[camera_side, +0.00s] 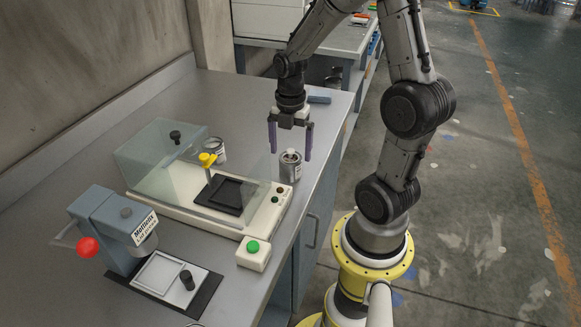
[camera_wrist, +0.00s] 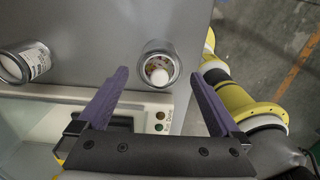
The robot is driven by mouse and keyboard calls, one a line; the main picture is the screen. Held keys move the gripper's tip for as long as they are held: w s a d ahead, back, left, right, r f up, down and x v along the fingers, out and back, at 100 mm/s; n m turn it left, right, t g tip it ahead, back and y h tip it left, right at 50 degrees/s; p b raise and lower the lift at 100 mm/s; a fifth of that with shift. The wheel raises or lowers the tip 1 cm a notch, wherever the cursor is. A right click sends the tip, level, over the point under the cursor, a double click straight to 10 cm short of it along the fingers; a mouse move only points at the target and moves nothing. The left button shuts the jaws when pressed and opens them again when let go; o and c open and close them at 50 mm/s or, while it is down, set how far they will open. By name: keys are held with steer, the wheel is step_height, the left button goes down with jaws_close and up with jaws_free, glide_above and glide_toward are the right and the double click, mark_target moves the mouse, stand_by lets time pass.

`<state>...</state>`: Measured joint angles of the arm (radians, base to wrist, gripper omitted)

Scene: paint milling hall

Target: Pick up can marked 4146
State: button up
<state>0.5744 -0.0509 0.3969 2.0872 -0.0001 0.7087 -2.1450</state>
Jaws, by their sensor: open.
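A small metal can (camera_side: 290,168) stands upright near the bench's right edge; its open top, with a pale round thing inside, shows in the wrist view (camera_wrist: 160,53). A second metal can (camera_side: 213,150) with a white label stands farther left, and lies at the left edge of the wrist view (camera_wrist: 36,62). I cannot read a number on either can. My gripper (camera_side: 290,152) is open and empty, pointing down, with its purple fingers to either side of the first can's top. In the wrist view the can sits between and just beyond the fingertips (camera_wrist: 160,76).
A cream machine (camera_side: 180,199) with a clear cover and yellow knob stands left of the first can, close to it. A green-button box (camera_side: 253,262) and a blue-grey press (camera_side: 105,228) are nearer the camera. The bench's right edge is close.

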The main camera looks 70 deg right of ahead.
mark_target(290, 156)
steer(key=shift+d+f, duration=0.1)
steer(key=shift+f, duration=2.75)
steer(key=c, duration=1.5)
steer(key=shift+w+r, duration=0.1)
